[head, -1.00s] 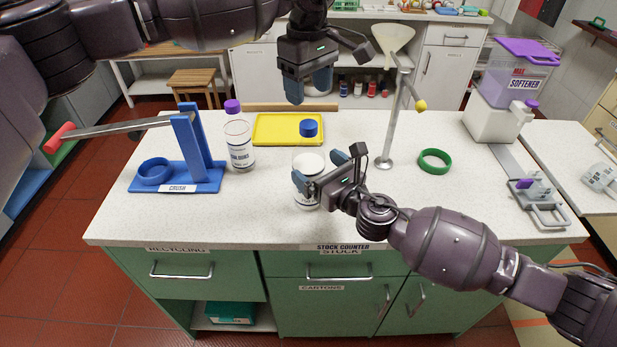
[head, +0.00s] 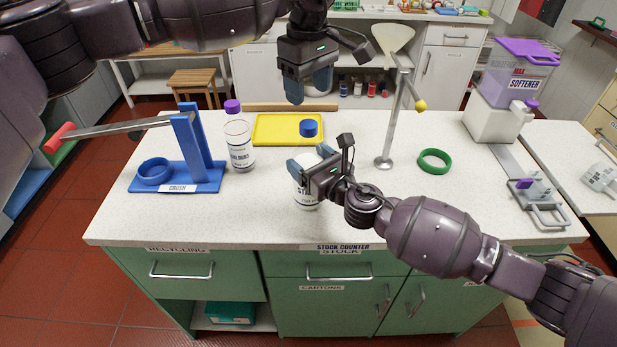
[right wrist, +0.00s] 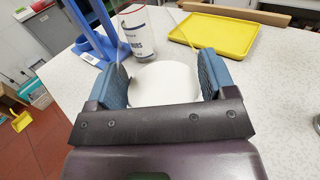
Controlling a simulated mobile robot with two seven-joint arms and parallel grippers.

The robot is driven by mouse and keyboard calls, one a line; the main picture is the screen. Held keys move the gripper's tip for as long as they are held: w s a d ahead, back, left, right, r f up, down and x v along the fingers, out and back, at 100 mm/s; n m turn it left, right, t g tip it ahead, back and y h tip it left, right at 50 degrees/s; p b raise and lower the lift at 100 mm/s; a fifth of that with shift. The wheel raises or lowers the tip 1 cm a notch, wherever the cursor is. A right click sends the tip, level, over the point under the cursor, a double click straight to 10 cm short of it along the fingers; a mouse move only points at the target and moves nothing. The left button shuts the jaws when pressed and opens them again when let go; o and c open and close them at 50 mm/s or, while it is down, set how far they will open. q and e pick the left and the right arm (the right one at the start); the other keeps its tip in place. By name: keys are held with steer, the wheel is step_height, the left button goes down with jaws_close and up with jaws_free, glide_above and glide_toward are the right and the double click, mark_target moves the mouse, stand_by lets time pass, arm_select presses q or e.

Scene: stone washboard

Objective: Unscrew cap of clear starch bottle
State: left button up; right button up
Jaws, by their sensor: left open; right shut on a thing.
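The starch bottle (head: 307,197) is white with a partly hidden label reading "STA". It stands upright on the counter, and its top is mostly hidden by my right gripper (head: 311,159). That gripper is shut on the bottle's upper part. The right wrist view shows a round white top (right wrist: 164,84) between its blue fingers (right wrist: 163,75); I cannot tell whether this is a separate cap.
A clear purple-capped bottle (head: 239,148) stands left of the starch bottle. The blue crush press (head: 190,150) is further left. Right are a funnel stand (head: 385,162) and green ring (head: 435,160).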

mark_target(309, 124)
steer(key=c, duration=0.5)
arm_select(q)
steer(key=shift+s+f, duration=0.1)
steer(key=shift+f, duration=0.15)
arm_select(e)
steer(key=shift+c, duration=1)
arm_select(q)
steer(key=m, duration=0.2)
steer(key=shift+d+m, duration=0.1)
steer(key=shift+m, duration=0.3)
steer(key=m, duration=0.4)
steer(key=shift+r, duration=0.15)
steer(key=m, duration=0.4)
steer(key=shift+r, duration=0.1)
steer(key=m, duration=0.2)
steer(key=shift+m, duration=0.3)
steer(key=shift+f, duration=4)
